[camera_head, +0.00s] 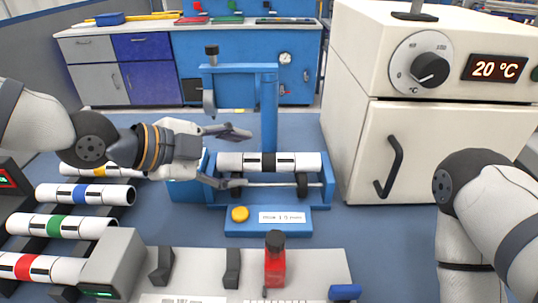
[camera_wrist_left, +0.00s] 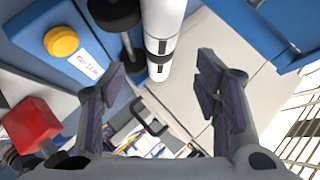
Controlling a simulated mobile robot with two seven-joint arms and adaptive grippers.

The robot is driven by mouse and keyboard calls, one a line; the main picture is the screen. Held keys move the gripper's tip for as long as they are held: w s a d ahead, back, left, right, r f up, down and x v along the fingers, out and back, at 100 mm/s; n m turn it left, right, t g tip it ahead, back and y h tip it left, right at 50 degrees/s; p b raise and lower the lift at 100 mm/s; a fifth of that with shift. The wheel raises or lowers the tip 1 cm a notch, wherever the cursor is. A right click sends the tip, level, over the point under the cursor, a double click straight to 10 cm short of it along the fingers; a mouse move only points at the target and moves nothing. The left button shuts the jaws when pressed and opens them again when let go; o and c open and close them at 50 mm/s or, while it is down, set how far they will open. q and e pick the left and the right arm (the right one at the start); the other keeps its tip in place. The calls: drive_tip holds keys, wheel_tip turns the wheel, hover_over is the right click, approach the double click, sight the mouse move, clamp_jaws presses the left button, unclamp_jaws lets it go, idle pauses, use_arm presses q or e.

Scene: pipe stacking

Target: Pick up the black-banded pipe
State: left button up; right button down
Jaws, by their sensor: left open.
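The black-banded pipe (camera_head: 292,162) is white with a black middle band and lies level across the dark rollers of a blue stand (camera_head: 268,105). It also shows in the left wrist view (camera_wrist_left: 164,30), end-on toward the gap between my fingers. My left gripper (camera_head: 237,158) reaches in from the left at the pipe's left end. Its fingers are spread wide, one above and one below the pipe in the head view, with nothing gripped. It also shows in the left wrist view (camera_wrist_left: 163,82). Whether the fingers touch the pipe is unclear. My right gripper is out of view.
A rack at left holds pipes with yellow (camera_head: 98,171), blue (camera_head: 82,194), green (camera_head: 58,224) and red (camera_head: 28,266) bands. A cream oven (camera_head: 425,140) stands close right of the stand. A yellow button (camera_head: 240,214) is on the stand's base.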

sight(261, 161)
use_arm(q)
drive_tip(key=x, duration=0.7)
drive_tip(key=shift+w+d+f+b, duration=0.15)
drive_tip(key=shift+d+f+b, duration=0.05)
drive_tip(key=shift+f+b, duration=0.1)
drive_tip(key=shift+r, duration=0.15)
drive_tip(key=c, duration=1.3)
